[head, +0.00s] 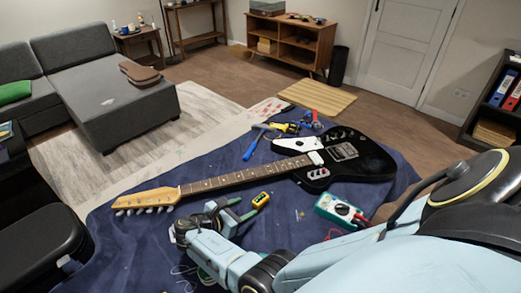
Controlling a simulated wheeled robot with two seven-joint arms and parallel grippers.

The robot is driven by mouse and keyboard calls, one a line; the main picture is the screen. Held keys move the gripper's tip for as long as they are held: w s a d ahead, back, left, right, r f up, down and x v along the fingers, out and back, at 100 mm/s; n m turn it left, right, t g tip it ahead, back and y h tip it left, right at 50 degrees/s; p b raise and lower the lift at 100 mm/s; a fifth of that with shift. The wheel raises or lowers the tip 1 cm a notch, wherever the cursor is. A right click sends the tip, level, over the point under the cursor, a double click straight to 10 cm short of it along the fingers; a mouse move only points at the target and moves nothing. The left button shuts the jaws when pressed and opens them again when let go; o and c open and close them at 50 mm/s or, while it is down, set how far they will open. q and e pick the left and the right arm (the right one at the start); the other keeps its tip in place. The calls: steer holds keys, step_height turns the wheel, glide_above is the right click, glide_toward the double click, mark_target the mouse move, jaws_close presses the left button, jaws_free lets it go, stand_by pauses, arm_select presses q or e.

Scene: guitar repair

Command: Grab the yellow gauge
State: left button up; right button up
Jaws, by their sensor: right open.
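The yellow gauge (260,199) is a small yellow block with a dark patch, lying on the blue cloth in front of the guitar's neck. My right gripper (248,206) is just left of it, with its two greenish fingers apart and their tips pointing at the gauge. The space between the fingers looks empty. I cannot tell whether a fingertip touches the gauge. My left gripper is not in view.
A black and white electric guitar (373,160) lies across the blue-covered table (125,245), its neck just behind my right gripper. A teal multimeter (338,210) lies to the right of the gauge. Several tools, including a blue-handled one (250,149), lie behind the guitar.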

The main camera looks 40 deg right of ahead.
mark_target(258, 201)
steer(key=x, duration=0.5)
steer(key=shift+d+f+b, duration=0.1)
steer(key=shift+d+b, duration=0.25)
steer(key=shift+b, duration=0.05)
steer(key=c, duration=1.1)
steer(key=shift+c, duration=0.2)
